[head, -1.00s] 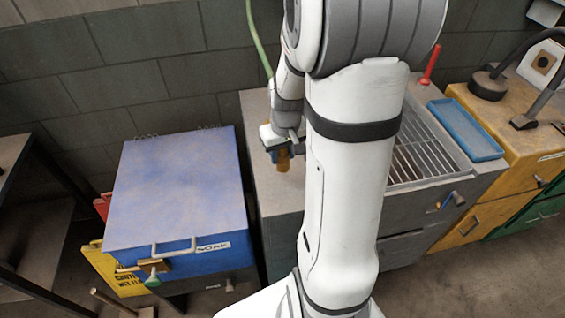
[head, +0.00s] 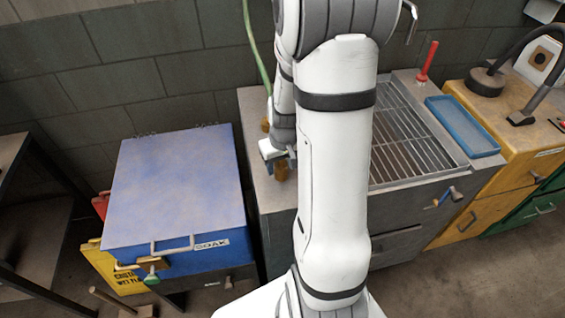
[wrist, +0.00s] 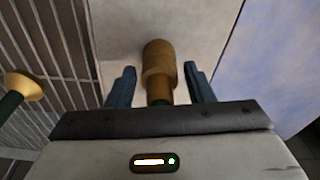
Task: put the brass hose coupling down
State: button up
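The brass hose coupling (head: 281,171) stands upright on the grey counter, near its left side, in the head view. In the wrist view the coupling (wrist: 159,68) is between my two blue fingers, with a gap on each side; its near end is dark green. My gripper (wrist: 160,85) is open around it and does not seem to touch it. In the head view my gripper (head: 278,152) is small and partly hidden by my arm.
A green hose (head: 253,45) hangs behind, ending in a brass fitting (head: 265,125) close to my wrist. A blue-lidded soak bin (head: 178,185) stands left of the grey counter (head: 262,195). A metal grate (head: 405,150), red-handled tool (head: 428,62) and blue tray (head: 462,126) are to the right.

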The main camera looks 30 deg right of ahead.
aim_at(283, 168)
jog(key=shift+o, duration=0.8)
jog(key=shift+r, duration=0.6)
notch_tip(283, 168, up, 11)
jog(key=s, duration=0.1)
jog(key=s+a+r+t, duration=0.1)
jog(key=s+a+r, duration=0.2)
jog(key=s+a, duration=0.3)
jog(key=s+a+r+n, duration=0.1)
jog(key=s+a+r, duration=0.2)
jog(key=s+a, duration=0.2)
jog(key=shift+s+a+r+t, duration=0.35)
jog(key=shift+s+t, duration=0.05)
